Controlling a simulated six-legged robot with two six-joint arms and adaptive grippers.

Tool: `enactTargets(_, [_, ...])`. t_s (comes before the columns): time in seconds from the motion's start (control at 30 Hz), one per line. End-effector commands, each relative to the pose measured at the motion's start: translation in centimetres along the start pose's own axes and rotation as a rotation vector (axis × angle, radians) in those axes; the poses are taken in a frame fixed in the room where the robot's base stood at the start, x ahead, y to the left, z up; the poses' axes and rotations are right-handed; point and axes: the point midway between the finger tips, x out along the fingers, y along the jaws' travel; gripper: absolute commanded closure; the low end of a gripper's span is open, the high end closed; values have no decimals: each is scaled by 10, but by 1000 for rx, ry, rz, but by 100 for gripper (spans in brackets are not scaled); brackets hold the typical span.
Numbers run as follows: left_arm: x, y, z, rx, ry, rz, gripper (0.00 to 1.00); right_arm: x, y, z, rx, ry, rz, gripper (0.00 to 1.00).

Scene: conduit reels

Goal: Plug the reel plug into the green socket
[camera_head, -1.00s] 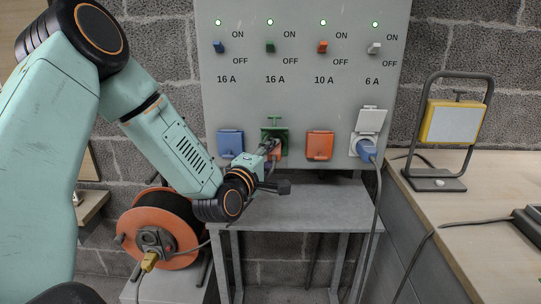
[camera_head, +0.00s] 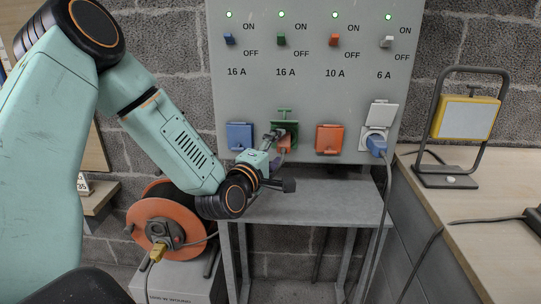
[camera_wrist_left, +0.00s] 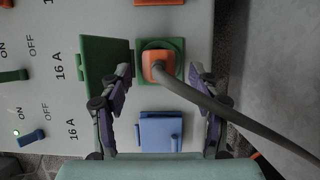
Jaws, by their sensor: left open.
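The green socket (camera_head: 290,127) is on the grey wall panel with its lid raised. In the left wrist view, the orange reel plug (camera_wrist_left: 154,67) sits in the green socket (camera_wrist_left: 174,48), its grey cable trailing down to the right. How deeply it is seated I cannot tell. The plug also shows in the head view (camera_head: 286,144), partly behind my gripper. My left gripper (camera_head: 276,136) is at the socket. In the left wrist view its jaws (camera_wrist_left: 172,88) are spread wide, apart from the plug, with nothing held. My right gripper is not in view.
Closed blue (camera_head: 240,136) and orange (camera_head: 329,138) sockets flank the green one. A blue plug (camera_head: 376,145) is in the right-hand socket. The reel (camera_head: 158,222) stands lower left. A grey table (camera_head: 320,200) is below the panel; a work lamp (camera_head: 464,118) stands on the right bench.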

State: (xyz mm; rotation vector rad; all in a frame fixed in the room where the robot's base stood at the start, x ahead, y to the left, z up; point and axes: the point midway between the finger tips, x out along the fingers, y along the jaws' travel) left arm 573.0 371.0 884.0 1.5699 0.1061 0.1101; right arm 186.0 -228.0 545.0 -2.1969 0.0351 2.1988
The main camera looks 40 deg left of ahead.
Motion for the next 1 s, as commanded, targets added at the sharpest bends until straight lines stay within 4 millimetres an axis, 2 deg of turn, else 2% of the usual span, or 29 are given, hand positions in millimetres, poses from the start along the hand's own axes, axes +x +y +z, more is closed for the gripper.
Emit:
enactTargets(0.2, [-31, 0, 0, -8, 1, 1, 38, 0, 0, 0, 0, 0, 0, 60])
enactTargets(0.4, [-46, 0, -1, -5, 3, 1, 38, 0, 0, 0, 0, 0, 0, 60])
enactTargets(0.6, [-55, 0, 0, -2, 0, 2, 38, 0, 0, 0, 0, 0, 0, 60])
enactTargets(1.0, [-56, 0, 1, 0, -1, 2, 38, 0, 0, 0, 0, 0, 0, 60])
